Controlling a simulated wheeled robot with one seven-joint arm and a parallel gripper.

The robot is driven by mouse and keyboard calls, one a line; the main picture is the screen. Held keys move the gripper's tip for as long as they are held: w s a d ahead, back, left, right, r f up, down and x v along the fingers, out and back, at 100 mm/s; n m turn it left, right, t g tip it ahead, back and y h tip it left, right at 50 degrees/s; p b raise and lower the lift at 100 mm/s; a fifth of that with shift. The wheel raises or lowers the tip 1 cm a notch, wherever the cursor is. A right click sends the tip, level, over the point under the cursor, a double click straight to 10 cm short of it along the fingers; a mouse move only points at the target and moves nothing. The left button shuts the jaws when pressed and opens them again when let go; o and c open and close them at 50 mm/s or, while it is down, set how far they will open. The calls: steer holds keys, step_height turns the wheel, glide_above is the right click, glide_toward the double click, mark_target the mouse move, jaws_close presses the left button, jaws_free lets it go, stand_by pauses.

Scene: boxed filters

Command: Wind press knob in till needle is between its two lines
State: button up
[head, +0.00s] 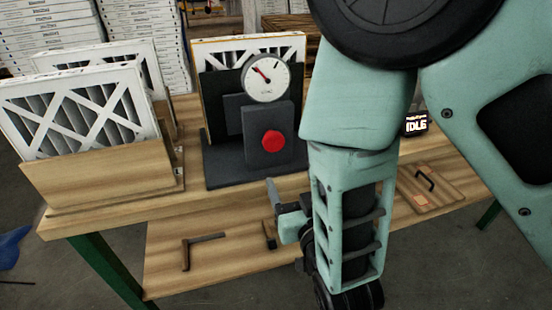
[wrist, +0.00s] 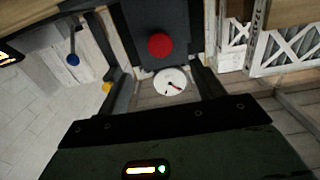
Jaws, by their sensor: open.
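The press is a dark grey block with a red knob (head: 271,141) on its front face and a round white gauge (head: 266,77) above it. The gauge's red needle points to the upper left in the head view; two short dark marks seem to show on the dial, but the fine lines are too small to read. In the wrist view, the red knob (wrist: 160,45) and the gauge (wrist: 170,82) lie ahead between my fingers. My gripper (wrist: 160,85) is open and empty, apart from the knob. In the head view, my gripper (head: 272,212) is partly hidden by my arm, low in front of the press.
Boxed filters (head: 85,110) stand in a wooden rack (head: 105,180) left of the press. A filter (head: 290,45) stands behind the press. A display reading IDLE (head: 415,124) is at the right.

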mark_target(275, 145)
steer(key=b, duration=0.3)
steer(key=shift+w+a+f, duration=0.1)
steer(key=shift+w+f, duration=0.15)
steer(key=shift+w, duration=0.15)
steer(key=shift+w+b, duration=0.15)
steer(key=shift+b, duration=1.1)
steer(key=b+x, duration=0.1)
steer(key=x, duration=0.4)
steer(key=b+x, duration=0.1)
steer(key=x, duration=0.5)
steer(key=shift+w+a+r, duration=0.1)
steer(key=shift+w+r, duration=0.15)
steer(key=shift+w, duration=0.05)
steer(key=c, duration=1)
